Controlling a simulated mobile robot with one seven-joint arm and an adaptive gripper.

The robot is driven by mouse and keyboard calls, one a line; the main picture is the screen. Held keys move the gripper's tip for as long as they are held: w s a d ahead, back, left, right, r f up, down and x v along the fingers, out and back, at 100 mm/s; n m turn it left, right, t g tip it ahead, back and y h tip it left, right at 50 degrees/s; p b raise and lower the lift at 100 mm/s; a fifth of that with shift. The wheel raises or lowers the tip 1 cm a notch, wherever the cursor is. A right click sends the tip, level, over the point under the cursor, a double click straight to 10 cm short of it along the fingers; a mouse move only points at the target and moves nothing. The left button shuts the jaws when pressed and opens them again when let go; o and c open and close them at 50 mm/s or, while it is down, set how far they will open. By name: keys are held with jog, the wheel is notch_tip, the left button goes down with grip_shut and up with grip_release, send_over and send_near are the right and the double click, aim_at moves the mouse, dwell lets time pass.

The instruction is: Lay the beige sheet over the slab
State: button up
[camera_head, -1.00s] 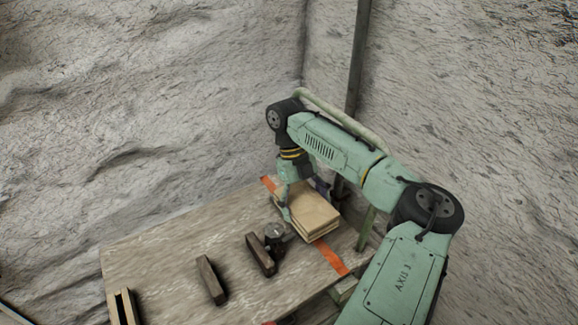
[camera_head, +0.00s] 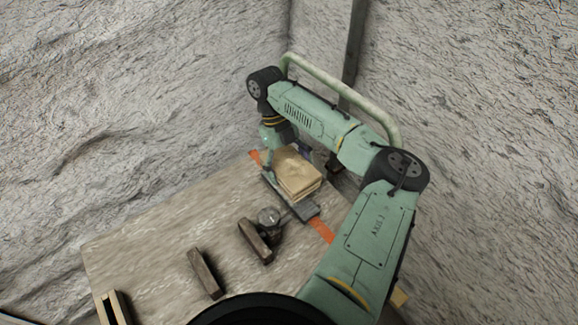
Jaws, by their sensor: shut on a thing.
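My gripper (camera_head: 271,163) is at the left edge of the beige sheet (camera_head: 296,170) and is shut on it; the fingertips are small and partly hidden. The beige sheet looks like a flat square piece with a layered edge, so I cannot tell if it is one piece or several. A dark grey slab (camera_head: 304,210) shows along the near left side below the sheet, on the table. The sheet hides the rest of the slab. I cannot tell whether the sheet touches the slab.
An orange strip (camera_head: 321,230) runs across the wooden table (camera_head: 150,240). A round gauge-like object (camera_head: 268,216) and a dark block (camera_head: 254,242) stand nearer. Another dark block (camera_head: 206,273) and a slotted wooden piece (camera_head: 112,307) are further left. Rough walls stand behind.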

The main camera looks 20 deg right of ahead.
jog(key=shift+f+b, duration=1.4)
jog(key=shift+f, duration=1.4)
jog(key=shift+r+p, duration=0.1)
jog(key=shift+p, duration=0.45)
jog(key=shift+f+b, duration=0.75)
jog(key=shift+f, duration=0.05)
jog(key=o, duration=1.3)
jog(key=shift+r, duration=0.1)
jog(key=shift+r+p, duration=1.7)
jog(key=shift+r, duration=0.25)
